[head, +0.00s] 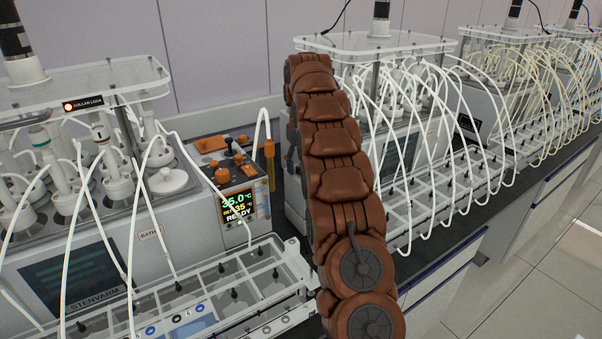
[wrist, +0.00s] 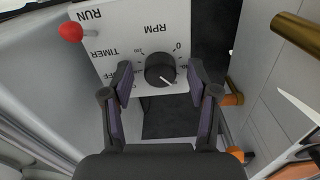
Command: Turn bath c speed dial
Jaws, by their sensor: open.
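A dark round dial (wrist: 160,68) sits on a pale panel (wrist: 115,35) marked RPM, with 0, TIMER, OFF and RUN lettering upside down in the wrist view. Its white pointer line aims toward the lower right of the picture. My gripper (wrist: 160,75) is open, with one finger on each side of the dial. Small gaps show between the fingertips and the dial. In the head view my arm hides the gripper and the dial. No bath letter is readable beside the dial.
A red-tipped lever (wrist: 71,31) stands at the panel's upper left in the wrist view. A brass-coloured cylinder (wrist: 298,34) is at the right. In the head view, baths with arching white tubes (head: 430,130) and clear trays (head: 215,290) line the dark bench.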

